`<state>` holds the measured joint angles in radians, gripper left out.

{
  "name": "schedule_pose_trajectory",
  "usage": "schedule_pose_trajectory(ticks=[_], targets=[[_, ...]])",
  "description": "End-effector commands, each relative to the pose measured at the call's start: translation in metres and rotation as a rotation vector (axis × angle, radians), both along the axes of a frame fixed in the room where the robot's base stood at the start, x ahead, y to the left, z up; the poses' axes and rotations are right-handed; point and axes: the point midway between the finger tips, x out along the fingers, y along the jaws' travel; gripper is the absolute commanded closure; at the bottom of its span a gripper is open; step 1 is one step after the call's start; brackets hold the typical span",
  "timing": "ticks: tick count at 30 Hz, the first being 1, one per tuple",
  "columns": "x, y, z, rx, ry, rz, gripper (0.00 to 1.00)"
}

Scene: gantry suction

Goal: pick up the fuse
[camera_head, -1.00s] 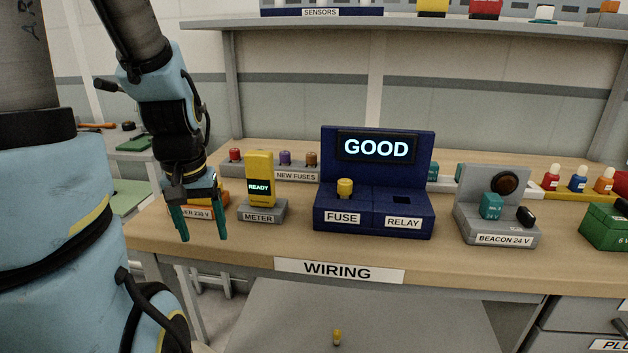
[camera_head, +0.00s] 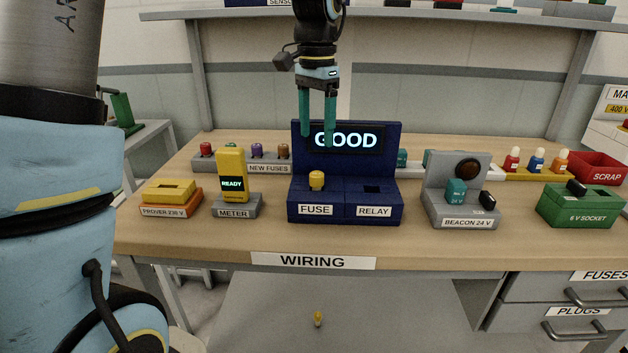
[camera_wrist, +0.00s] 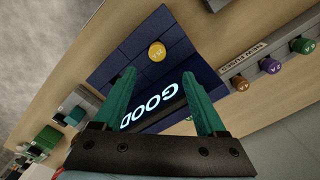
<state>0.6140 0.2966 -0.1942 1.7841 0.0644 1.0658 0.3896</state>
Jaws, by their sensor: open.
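A yellow fuse (camera_head: 317,180) stands upright in the FUSE side of the dark blue tester (camera_head: 345,208), whose screen reads GOOD. In the wrist view the yellow fuse (camera_wrist: 157,51) shows from above, beyond the space between my fingers. My gripper (camera_head: 318,139) is open and empty, with its two green fingers pointing down in front of the tester's screen in the picture. The fingertips are above the fuse and apart from it. The RELAY socket (camera_head: 372,189) beside it looks empty.
A rack of new fuses (camera_head: 268,168) stands behind left. The yellow meter (camera_head: 231,178) and the orange prover (camera_head: 171,198) stand left of the tester. The beacon unit (camera_head: 461,200), green socket box (camera_head: 579,206) and red scrap bin (camera_head: 598,171) are to the right. A shelf (camera_head: 420,14) spans above.

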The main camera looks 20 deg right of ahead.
Motion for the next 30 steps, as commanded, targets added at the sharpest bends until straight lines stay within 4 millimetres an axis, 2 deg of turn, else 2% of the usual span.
schedule_pose_trajectory(ticks=[7, 16, 24, 30], targets=[[-0.001, 0.000, -0.037, 0.004, 0.004, -0.003, 0.26], [-0.004, 0.001, -0.061, 0.004, 0.005, -0.002, 0.26], [-0.007, 0.002, -0.098, 0.002, 0.003, -0.002, 0.26], [-0.007, 0.002, -0.104, 0.001, 0.001, -0.001, 0.26]])
